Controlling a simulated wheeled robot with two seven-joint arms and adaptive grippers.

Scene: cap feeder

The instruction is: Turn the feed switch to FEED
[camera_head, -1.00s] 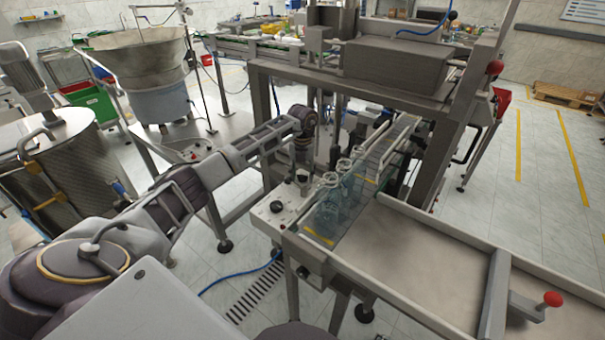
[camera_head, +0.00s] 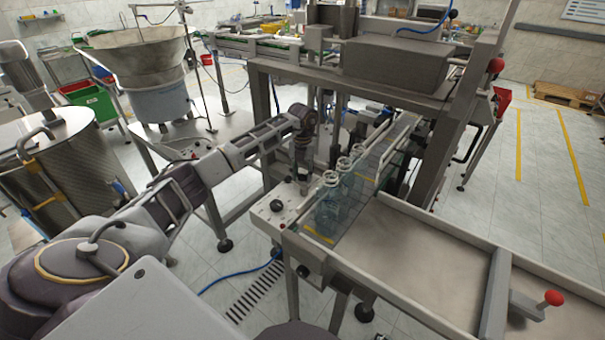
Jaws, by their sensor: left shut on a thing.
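The pale control panel (camera_head: 262,222) sits at the left edge of the bottle conveyor, with a round black knob (camera_head: 276,206) on its top. My left arm comes in from the left, and its wrist points down over the far end of this panel. My left gripper (camera_head: 302,182) is shut on a small dark switch there, which looks like the feed switch. The fingers hide most of it, and neither its label nor its exact angle can be read. My right gripper is not in view.
Clear glass bottles (camera_head: 328,206) stand in a row on the conveyor close to the right of my left gripper. A steel machine frame (camera_head: 440,150) rises behind. A bare steel tray (camera_head: 400,235) lies at the front right.

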